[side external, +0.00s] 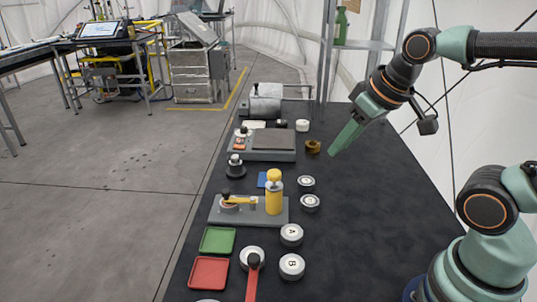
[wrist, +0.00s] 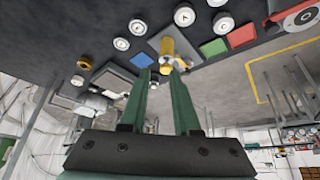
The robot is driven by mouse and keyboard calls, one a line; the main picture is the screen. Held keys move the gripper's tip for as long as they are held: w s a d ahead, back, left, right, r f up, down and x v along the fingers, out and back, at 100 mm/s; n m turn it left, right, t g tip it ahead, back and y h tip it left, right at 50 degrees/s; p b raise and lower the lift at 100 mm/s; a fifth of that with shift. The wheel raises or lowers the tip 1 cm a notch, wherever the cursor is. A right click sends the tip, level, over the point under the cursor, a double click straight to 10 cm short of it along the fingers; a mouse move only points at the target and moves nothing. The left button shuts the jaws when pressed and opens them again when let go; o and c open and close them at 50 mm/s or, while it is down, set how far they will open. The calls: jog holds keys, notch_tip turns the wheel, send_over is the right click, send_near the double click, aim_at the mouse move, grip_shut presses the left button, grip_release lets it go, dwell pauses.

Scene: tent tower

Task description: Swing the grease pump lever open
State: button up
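A yellow cylinder with a rounded top (side external: 274,197) stands on a grey base plate (side external: 265,215), and looks like the grease pump. A thin yellow lever (side external: 241,200) lies on the plate's left part, over a round fitting. I cannot tell for certain which part is the pump lever. In the wrist view the yellow cylinder (wrist: 167,47) appears just beyond the fingertips, with the lever area small and partly hidden. My gripper (wrist: 162,72) has two green fingers, apart and empty. In the side view my gripper (side external: 332,152) hangs above the table's right side, clear of the plate.
A red lever with a black knob (side external: 253,276) sits at the near end. Green (side external: 217,240) and red (side external: 208,272) trays lie left of it. White round discs (side external: 291,235) line the right side. A brown ring (side external: 313,147) lies near my gripper. The table's right side is mostly clear.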

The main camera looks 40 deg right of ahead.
jog(key=shift+o, duration=1.3)
jog(key=shift+w+a+r, duration=0.1)
jog(key=shift+w+r, duration=0.2)
jog(key=shift+w, duration=0.05)
jog(key=n+g, duration=0.6)
jog(key=n, duration=0.3)
send_over(226, 191)
notch_tip(226, 191, down, 8)
notch_tip(226, 191, down, 12)
jog(key=shift+w+r, duration=0.1)
grip_shut()
